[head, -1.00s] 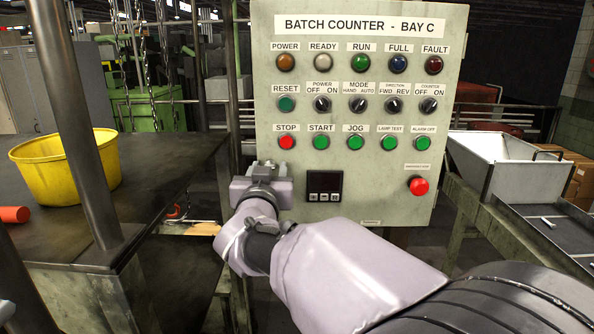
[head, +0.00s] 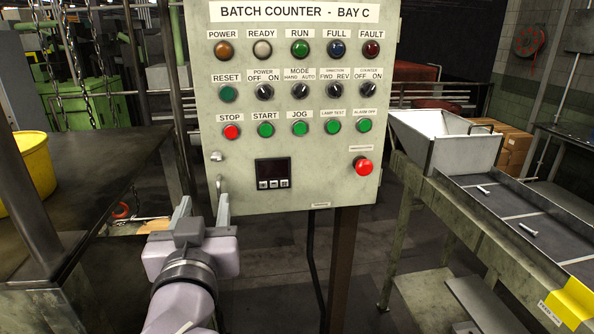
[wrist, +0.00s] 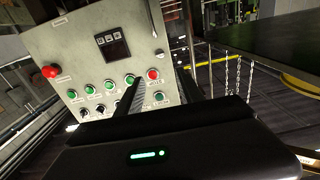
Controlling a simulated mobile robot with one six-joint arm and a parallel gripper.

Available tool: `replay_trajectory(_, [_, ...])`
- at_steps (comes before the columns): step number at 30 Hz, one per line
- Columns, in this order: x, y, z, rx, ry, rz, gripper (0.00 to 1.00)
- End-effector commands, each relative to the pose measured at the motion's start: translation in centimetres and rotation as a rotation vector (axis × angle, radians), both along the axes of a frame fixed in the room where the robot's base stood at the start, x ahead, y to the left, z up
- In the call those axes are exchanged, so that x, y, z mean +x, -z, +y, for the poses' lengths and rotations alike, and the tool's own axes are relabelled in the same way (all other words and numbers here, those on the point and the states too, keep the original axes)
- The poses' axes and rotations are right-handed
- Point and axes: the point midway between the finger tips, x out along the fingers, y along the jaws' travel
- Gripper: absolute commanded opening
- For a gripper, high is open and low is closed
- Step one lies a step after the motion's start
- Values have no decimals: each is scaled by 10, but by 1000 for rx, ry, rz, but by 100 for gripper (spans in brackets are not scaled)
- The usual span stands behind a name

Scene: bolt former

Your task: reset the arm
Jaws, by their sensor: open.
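My gripper (head: 203,207) is open and empty in the head view. Its two fingers point up and away, in front of the lower left corner of the grey control panel (head: 325,188). I cannot tell how far the fingertips are from the panel. In the wrist view, the dark fingers of my gripper (wrist: 156,92) stand apart, with the panel (wrist: 75,40) behind them, seen turned over.
A yellow tub (head: 28,168) stands on the dark table (head: 95,180) at left. A red emergency button (head: 363,167) sticks out of the panel. A white hopper (head: 465,150) and a tray (head: 515,208) with bolts stand at right.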

Motion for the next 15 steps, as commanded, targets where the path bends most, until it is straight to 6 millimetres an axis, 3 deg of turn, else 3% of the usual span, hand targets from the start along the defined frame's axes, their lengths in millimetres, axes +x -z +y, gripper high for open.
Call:
replay_trajectory(9, [4, 1, -6, 21, -9, 17, 44])
replay_trajectory(11, [12, 6, -22, 69, -38, 64, 44])
replay_trajectory(13, [18, 17, -52, 143, -92, 167, 44])
replay_trajectory(15, [10, 41, -93, 200, -134, 314, 44])
